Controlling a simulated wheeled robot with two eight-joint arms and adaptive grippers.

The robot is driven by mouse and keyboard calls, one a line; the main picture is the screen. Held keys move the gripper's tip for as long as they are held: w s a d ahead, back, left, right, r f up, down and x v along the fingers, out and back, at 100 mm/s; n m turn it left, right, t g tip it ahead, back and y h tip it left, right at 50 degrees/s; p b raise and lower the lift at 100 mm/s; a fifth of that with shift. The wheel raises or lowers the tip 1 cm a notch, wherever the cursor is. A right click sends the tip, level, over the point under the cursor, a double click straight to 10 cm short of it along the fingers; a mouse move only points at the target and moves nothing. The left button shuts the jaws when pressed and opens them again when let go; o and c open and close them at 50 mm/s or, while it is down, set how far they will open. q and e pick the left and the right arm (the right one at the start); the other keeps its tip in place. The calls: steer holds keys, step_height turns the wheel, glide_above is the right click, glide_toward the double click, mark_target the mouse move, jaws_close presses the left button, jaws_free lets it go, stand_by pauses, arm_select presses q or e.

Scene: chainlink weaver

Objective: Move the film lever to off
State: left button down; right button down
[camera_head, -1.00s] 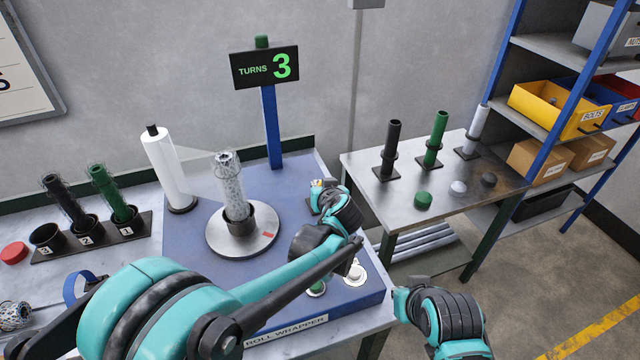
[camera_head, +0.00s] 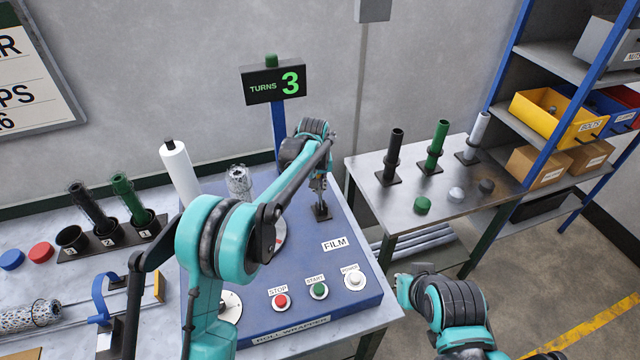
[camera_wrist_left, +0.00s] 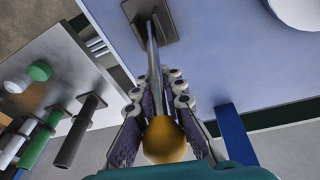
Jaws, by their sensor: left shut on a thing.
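The film lever is a thin metal rod on a dark square base (camera_head: 322,213), on the blue wrapper panel behind the FILM label (camera_head: 335,244). In the left wrist view the rod (camera_wrist_left: 153,55) rises from its base to a yellow-orange knob (camera_wrist_left: 165,140). My left gripper (camera_head: 319,185) is shut on the lever, with its fingers on both sides of the rod near the knob. In the head view the gripper hides the knob. No off mark can be made out.
A red STOP button (camera_head: 281,301), green START button (camera_head: 319,291) and white button (camera_head: 354,281) sit near the panel's front. My left arm hides much of the turntable. The TURNS sign (camera_head: 275,83) reads 3. A metal side table (camera_head: 460,175) stands to the right.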

arm_select(q)
steer(key=shift+w+a+f+g, duration=0.1)
steer(key=shift+w+g, duration=0.3)
steer(key=shift+g, duration=0.3)
steer(key=shift+f, duration=0.15)
steer(key=shift+w+a+f+p, duration=0.1)
steer(key=shift+f+p, duration=0.15)
steer(key=shift+p, duration=0.05)
steer(key=c, duration=1.6)
jaws_free()
steer(key=r, duration=0.4)
steer(key=s+r, duration=0.1)
steer(key=r, duration=0.7)
steer(key=shift+s+a, duration=0.15)
steer(key=shift+a, duration=0.25)
steer(key=shift+f, duration=0.1)
